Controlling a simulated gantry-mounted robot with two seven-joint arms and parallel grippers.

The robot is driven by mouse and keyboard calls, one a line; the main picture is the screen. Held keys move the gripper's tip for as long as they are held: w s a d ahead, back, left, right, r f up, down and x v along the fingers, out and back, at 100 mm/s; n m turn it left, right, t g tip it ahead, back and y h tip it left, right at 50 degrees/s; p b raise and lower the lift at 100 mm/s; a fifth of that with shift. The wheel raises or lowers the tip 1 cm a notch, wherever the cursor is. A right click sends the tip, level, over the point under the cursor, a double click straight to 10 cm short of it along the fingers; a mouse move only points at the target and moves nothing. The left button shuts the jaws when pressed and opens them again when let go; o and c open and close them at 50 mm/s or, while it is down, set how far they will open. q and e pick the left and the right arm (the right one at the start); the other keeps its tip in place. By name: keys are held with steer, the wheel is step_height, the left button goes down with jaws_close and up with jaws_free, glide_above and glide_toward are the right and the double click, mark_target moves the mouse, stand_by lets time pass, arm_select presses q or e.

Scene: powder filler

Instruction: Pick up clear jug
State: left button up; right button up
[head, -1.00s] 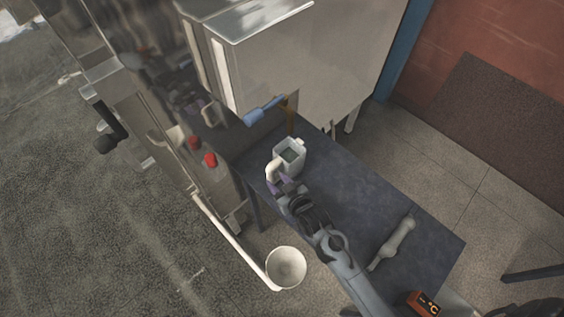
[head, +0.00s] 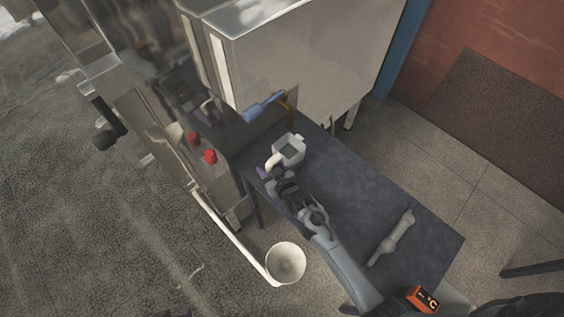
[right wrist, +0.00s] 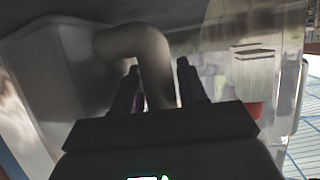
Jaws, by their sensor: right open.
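The jug (head: 290,148), pale and boxy with an open top, stands upright on the dark table near its far left end. Its curved handle (head: 274,161) points toward my right gripper (head: 267,173). In the right wrist view the handle (right wrist: 152,58) comes down between the two dark fingers of my right gripper (right wrist: 160,82). The fingers are open, one on each side of the handle, and I cannot tell whether either touches it. The jug's body (right wrist: 75,75) fills much of that view. My left gripper is not in view.
The dark table (head: 350,187) has free room right of the jug. A grey bottle-like object (head: 392,238) and an orange device (head: 423,299) lie toward its near end.

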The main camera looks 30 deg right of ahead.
jaws_close()
steer(key=shift+r, duration=0.15)
